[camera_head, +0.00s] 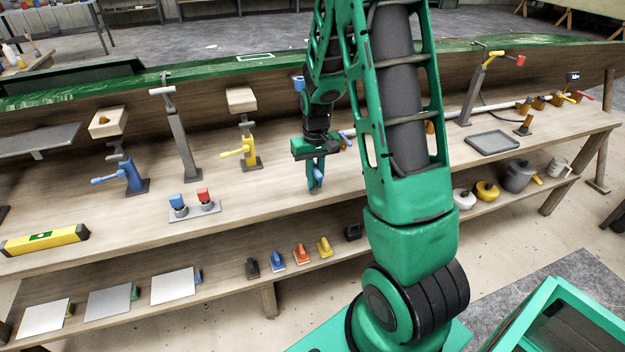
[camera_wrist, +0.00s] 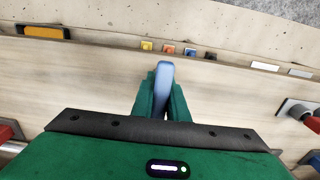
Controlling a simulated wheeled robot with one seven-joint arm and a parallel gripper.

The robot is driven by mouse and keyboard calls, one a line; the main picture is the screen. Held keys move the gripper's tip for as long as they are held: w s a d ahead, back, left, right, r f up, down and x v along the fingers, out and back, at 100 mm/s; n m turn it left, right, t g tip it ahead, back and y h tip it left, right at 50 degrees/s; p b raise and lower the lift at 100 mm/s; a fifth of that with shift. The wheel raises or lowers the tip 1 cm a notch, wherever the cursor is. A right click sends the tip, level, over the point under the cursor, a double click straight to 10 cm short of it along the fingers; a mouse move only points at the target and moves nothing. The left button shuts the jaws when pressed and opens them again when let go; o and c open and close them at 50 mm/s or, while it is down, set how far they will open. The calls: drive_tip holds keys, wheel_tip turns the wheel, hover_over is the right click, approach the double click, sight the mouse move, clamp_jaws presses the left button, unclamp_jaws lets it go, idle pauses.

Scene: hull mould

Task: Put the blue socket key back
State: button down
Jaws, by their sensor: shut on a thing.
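My gripper (camera_head: 315,177) is over the upper bench shelf in the head view, near the middle, pointing down. It is shut on a blue key (camera_wrist: 165,76), which stands out between the green fingers in the wrist view. In the head view only a small blue part of the key (camera_head: 318,174) shows at the fingertips. I cannot tell whether its lower end touches the bench. To the left, a grey plate (camera_head: 207,212) bears a blue-topped piece (camera_head: 177,201) and a red-topped piece (camera_head: 203,195).
The upper bench (camera_head: 270,190) is bare between my gripper and the grey plate. Behind stand a yellow-handled clamp post (camera_head: 248,150), a blue-handled one (camera_head: 130,175) and a grey post (camera_head: 183,140). A yellow level (camera_head: 45,240) lies far left; a grey tray (camera_head: 493,143) is at right.

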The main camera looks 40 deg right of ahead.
drive_tip(key=shift+f, duration=0.1)
drive_tip(key=c, duration=1.7)
unclamp_jaws()
drive_tip(key=shift+c, duration=0.2)
wheel_tip(320, 180, up, 12)
drive_tip(key=shift+r, duration=0.1)
drive_tip(key=s+a+r+m, duration=0.1)
drive_tip(key=s+r, duration=0.1)
drive_tip(key=s, duration=1.2)
drive_tip(key=s+a+r+m, duration=0.1)
drive_tip(key=s+r+m, duration=0.1)
drive_tip(key=s, duration=1.2)
drive_tip(key=shift+a+r, duration=0.4)
drive_tip(key=shift+r, duration=0.35)
drive_tip(key=shift+s, duration=0.1)
